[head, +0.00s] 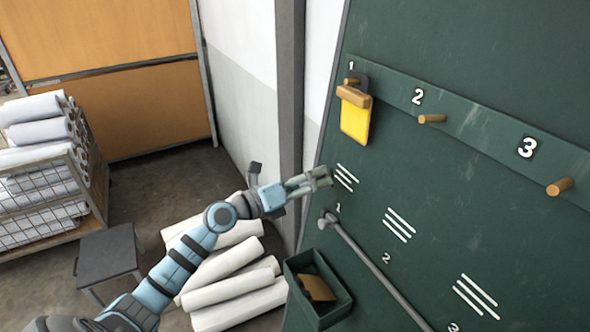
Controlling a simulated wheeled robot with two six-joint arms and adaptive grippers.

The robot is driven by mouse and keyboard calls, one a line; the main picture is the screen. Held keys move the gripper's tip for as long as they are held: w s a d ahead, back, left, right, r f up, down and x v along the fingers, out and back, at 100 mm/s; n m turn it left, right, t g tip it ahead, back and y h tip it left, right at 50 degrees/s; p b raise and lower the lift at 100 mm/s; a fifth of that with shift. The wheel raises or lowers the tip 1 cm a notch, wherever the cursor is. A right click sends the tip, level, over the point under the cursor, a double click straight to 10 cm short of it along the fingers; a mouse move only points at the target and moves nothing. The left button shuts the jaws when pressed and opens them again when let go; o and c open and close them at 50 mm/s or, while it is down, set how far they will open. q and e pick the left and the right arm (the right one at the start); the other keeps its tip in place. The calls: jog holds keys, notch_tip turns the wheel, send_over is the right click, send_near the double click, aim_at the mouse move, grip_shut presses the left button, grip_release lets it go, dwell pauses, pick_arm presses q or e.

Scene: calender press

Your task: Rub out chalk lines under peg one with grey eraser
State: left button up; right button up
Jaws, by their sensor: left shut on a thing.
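My left gripper (318,179) reaches in from the left and is shut on a small grey thing, which I take for the grey eraser; the fingers hide most of it. The gripper is at the left end of the white chalk lines (346,177) under peg one (349,82). These slanted lines show clearly on the green board (440,165). I cannot tell whether the eraser touches the board. A yellow card with a wooden top (355,122) hangs at peg one. My right gripper is not in view.
Peg two (432,119) and peg three (559,186) are empty, with chalk lines under each (399,225) (477,296). A grey rail (372,267) runs below. A green box (343,303) holds a brown thing.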

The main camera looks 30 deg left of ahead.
pick_arm(q)
jog(key=shift+w+a+f+n+t+y, duration=0.15)
jog(key=shift+w+n+t+y, duration=0.3)
jog(key=shift+w, duration=0.35)
jog(key=shift+w+a+f+n+t+y, duration=0.1)
jog(key=shift+w+n+t+y, duration=0.35)
jog(key=shift+w, duration=0.3)
jog(key=shift+w+a+f+n+t+y, duration=0.15)
jog(key=shift+w+n+t+y, duration=0.3)
jog(key=shift+w, duration=0.35)
jog(key=shift+w+d+f, duration=0.1)
jog(key=shift+w+d, duration=0.35)
jog(key=shift+w, duration=0.3)
jog(key=shift+d, duration=0.1)
